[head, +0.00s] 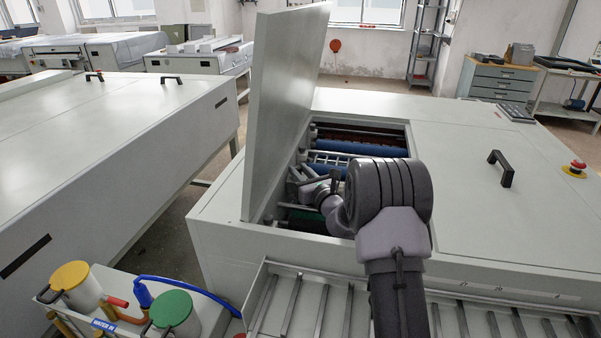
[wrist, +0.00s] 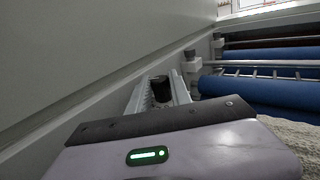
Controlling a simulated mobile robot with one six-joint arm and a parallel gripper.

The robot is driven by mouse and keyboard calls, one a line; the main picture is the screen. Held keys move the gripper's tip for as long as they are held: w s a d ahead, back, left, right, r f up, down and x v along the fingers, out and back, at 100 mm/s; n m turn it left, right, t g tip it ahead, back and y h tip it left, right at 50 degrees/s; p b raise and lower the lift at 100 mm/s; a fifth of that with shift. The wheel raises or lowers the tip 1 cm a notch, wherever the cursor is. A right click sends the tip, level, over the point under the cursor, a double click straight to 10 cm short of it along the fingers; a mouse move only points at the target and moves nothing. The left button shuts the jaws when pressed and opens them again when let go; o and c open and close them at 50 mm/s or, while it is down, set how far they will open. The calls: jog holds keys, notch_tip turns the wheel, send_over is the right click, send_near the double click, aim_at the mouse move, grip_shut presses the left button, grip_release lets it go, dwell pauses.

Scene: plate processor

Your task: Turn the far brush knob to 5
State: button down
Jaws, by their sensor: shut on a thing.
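My gripper (head: 298,180) reaches into the open bay of the plate processor, beside the raised lid. In the wrist view its two ridged fingers are shut on a dark round knob (wrist: 160,86). The knob sits between the fingertips, by the bay's left wall. Two more dark-topped knobs stand farther along the same side, one nearer (wrist: 190,54) and one at the back (wrist: 217,36). The number on the held knob cannot be read. Its pointer is not clear either.
The raised lid (head: 285,95) stands close on the left of my arm. The processor's flat top (head: 465,165) with a black handle (head: 501,168) is to the right.

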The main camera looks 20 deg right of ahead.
jog(key=c, duration=1.5)
grip_release()
jog(key=shift+o, duration=0.2)
jog(key=shift+y, duration=0.4)
